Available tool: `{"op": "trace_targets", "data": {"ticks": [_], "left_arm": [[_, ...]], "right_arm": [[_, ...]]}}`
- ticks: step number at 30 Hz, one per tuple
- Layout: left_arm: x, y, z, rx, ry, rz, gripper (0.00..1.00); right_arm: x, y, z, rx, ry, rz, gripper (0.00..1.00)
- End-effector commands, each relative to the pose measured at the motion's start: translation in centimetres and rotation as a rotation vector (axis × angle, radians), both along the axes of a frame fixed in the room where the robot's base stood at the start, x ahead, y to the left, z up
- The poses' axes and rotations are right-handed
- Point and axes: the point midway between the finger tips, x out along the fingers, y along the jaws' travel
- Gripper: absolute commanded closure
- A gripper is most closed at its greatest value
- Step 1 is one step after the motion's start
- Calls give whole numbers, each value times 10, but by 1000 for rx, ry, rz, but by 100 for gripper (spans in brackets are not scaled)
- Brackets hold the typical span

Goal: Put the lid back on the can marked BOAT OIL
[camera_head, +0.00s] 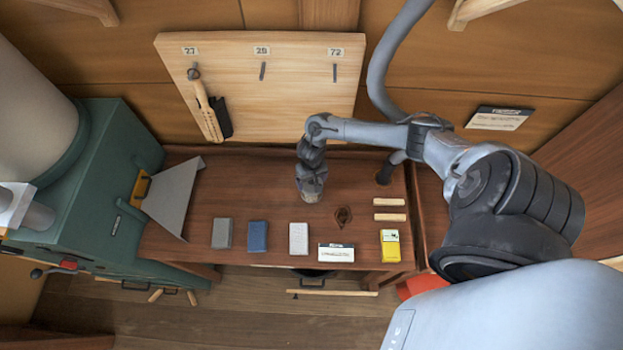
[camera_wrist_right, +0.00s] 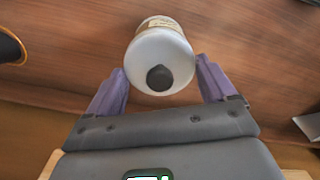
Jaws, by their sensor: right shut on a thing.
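In the right wrist view a white round container (camera_wrist_right: 161,45) with a tan label stands between my right gripper's fingers. I cannot read its label. A dark round spot (camera_wrist_right: 160,78) sits at its near end; I cannot tell whether it is a knob or an opening, or whether a separate lid is there. My right gripper (camera_head: 312,190) is over the back middle of the bench in the head view, and its fingers (camera_wrist_right: 163,78) are shut on the sides of the white container's near end. In the head view the gripper hides the container. My left gripper is not in view.
On the bench (camera_head: 230,195) lie a grey block (camera_head: 222,233), a blue block (camera_head: 258,236), a white block (camera_head: 299,238), a card (camera_head: 336,252) and a yellow box (camera_head: 390,246). A dark pot (camera_head: 384,176) stands right of the gripper. A grey plate (camera_head: 172,195) is at left.

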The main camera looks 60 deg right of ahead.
Motion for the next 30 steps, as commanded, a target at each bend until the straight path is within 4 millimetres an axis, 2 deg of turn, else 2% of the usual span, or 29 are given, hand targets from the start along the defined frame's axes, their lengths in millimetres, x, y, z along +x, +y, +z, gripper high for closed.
{"op": "trace_targets", "data": {"ticks": [9, 10, 13, 30], "left_arm": [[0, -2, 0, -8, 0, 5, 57], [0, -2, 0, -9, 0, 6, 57], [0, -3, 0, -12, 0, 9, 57], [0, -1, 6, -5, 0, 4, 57]], "right_arm": [[0, 0, 0, 0, 0, 0, 45], [0, 0, 0, 0, 0, 0, 14], [0, 0, 0, 0, 0, 0, 0], [0, 0, 5, 0, 0, 0, 0]]}}
